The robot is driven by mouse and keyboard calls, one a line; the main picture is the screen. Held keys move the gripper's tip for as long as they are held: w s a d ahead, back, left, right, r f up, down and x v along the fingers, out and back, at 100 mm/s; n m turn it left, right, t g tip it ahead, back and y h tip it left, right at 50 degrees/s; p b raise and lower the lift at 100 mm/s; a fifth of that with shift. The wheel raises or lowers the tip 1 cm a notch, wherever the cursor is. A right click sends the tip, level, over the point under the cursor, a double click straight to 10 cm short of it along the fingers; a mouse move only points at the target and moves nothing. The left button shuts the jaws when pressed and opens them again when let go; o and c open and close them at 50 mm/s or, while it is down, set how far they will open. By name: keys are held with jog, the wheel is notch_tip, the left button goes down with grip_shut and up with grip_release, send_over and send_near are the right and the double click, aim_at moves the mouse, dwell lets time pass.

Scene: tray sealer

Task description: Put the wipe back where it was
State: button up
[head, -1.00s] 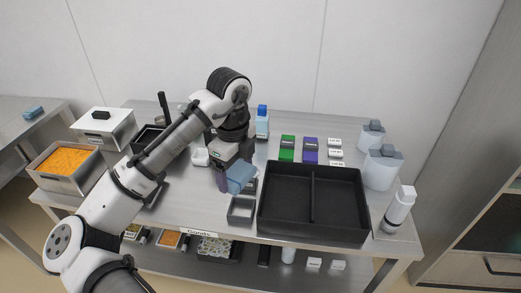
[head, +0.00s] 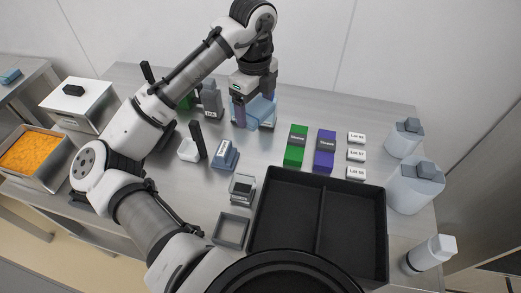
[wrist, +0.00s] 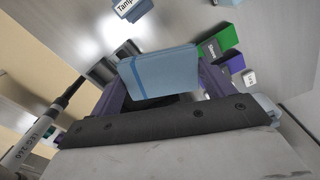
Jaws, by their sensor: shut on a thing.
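The wipe is a light blue folded cloth (head: 266,112) at the back middle of the table in the head view. My gripper (head: 254,108) is shut on it, with a purple finger at each side. In the wrist view the wipe (wrist: 160,72) spans between the two purple fingers (wrist: 160,88), with a darker blue band near one end. It looks held above the table, though its exact height is hard to tell. The part of the table behind it is hidden.
A green box (head: 296,147) and a purple box (head: 325,152) stand right of my gripper, beside several white lot labels (head: 356,155). A black divided tray (head: 377,225) is at front right. A small blue-grey block (head: 225,155) stands front left. Another blue cloth (head: 10,76) lies on the side table.

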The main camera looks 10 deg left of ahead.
aim_at(256, 164)
jog(key=shift+w+f, duration=0.1)
jog(key=shift+f, duration=0.3)
notch_tip(256, 164, down, 19)
jog(key=shift+f+p, duration=0.15)
jog(key=shift+p, duration=0.7)
jog(key=o, duration=0.5)
jog(key=shift+f, duration=0.1)
jog(key=o, duration=0.4)
notch_tip(256, 164, up, 12)
jog(key=shift+r+b, duration=0.25)
jog(key=shift+b, duration=0.7)
